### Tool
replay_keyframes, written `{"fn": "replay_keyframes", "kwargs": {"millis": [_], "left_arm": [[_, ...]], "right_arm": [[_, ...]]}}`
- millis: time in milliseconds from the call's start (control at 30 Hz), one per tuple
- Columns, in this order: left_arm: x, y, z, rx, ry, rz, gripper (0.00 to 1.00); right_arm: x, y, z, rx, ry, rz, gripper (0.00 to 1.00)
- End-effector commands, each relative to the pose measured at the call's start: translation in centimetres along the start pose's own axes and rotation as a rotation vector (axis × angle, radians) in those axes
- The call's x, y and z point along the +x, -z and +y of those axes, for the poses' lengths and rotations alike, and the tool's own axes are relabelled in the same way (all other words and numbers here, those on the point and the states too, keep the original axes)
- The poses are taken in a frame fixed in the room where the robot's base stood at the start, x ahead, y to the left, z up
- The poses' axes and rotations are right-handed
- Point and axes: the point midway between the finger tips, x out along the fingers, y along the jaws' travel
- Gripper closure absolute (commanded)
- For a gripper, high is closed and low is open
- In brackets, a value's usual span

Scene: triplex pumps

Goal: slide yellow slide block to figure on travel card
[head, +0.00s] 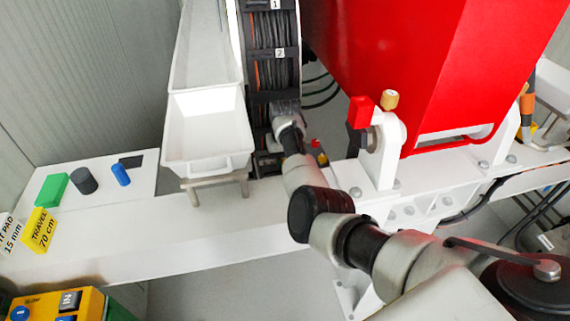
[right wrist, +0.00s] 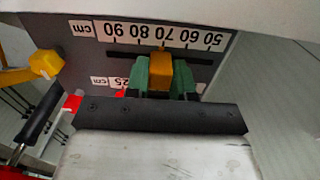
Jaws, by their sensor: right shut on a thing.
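The yellow travel card (head: 40,230) stands on the white beam at the left of the head view and reads TRAVEL 70 cm. The yellow slide block (right wrist: 160,72) sits in a slot under an upside-down cm scale (right wrist: 180,34) marked 50 to 90. It lines up with about the 70 mark; the exact reading is too small to tell. My right gripper (right wrist: 161,82) is shut on the block, with green fingers on either side. In the head view its fingers are hidden beyond my wrist beside the reel. My left gripper is not in view.
A second scale showing 25 (right wrist: 119,82), with a red piece, lies just below the slot. A yellow knob (right wrist: 45,64) juts out at left. A white tray (head: 207,130) stands beside the reel (head: 272,60). A red hopper (head: 410,70) is at right.

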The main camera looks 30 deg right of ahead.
Motion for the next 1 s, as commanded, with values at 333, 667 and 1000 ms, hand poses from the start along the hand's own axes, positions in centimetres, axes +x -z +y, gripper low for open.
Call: {"fn": "replay_keyframes", "kwargs": {"millis": [333, 667, 1000], "left_arm": [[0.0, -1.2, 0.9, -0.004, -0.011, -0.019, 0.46], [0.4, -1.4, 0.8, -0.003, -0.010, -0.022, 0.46], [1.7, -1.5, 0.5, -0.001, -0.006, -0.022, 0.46]], "right_arm": [[0.0, 0.0, 0.0, 0.001, 0.001, 0.001, 0.51], [-2.5, 0.1, 0.0, 0.001, 0.000, 0.006, 0.51], [-9.0, 0.1, 0.0, 0.002, 0.001, 0.004, 0.51]]}}
